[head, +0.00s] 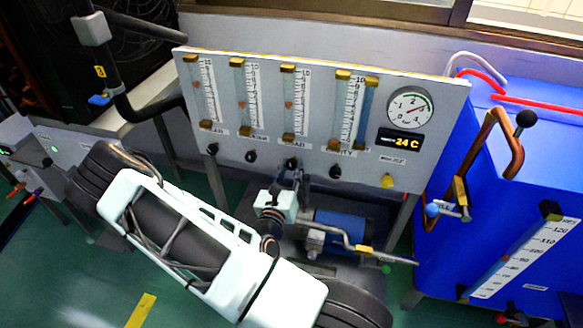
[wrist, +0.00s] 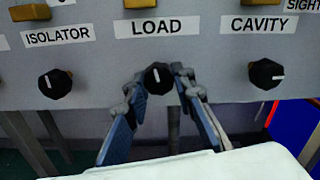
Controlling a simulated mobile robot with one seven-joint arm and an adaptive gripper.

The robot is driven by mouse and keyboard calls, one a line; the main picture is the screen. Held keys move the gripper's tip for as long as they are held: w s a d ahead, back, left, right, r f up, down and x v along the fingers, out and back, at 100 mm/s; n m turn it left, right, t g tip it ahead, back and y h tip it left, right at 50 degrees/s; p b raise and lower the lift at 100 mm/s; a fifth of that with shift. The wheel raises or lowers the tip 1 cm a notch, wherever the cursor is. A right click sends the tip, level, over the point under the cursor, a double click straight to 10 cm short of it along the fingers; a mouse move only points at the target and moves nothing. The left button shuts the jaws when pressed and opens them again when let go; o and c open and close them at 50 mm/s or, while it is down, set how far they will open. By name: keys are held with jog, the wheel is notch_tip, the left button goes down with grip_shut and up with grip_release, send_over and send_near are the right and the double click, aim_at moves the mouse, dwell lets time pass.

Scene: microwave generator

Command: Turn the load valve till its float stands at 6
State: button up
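The load valve (wrist: 158,78) is a black knob under the LOAD label (wrist: 156,27) in the wrist view. Its white mark points up and slightly left. My gripper (wrist: 160,82) has one finger on each side of the knob, with the fingertips close against it; it looks shut on the knob. In the head view my gripper (head: 291,172) reaches the panel at the load knob, which it largely hides. Above it stands the load flow tube (head: 288,92), with a reddish float (head: 289,105) around the middle of the scale. The exact reading is too small to tell.
The isolator knob (wrist: 55,83) is left of the load knob and the cavity knob (wrist: 266,73) is right. More flow tubes, a round gauge (head: 410,107) and a 24 C display (head: 401,142) are on the panel. A blue tank (head: 520,215) stands right; a blue pump (head: 340,228) sits below.

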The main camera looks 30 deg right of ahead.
grip_shut()
jog(key=shift+r+n+p, duration=0.25)
jog(key=shift+n+p, duration=0.15)
jog(key=shift+p, duration=0.5)
jog(key=shift+f+n+p, duration=0.2)
jog(key=shift+n+p, duration=0.4)
jog(key=shift+p, duration=0.3)
jog(key=o, duration=0.7)
grip_release()
jog(key=shift+s, duration=0.1)
jog(key=v, duration=1.2)
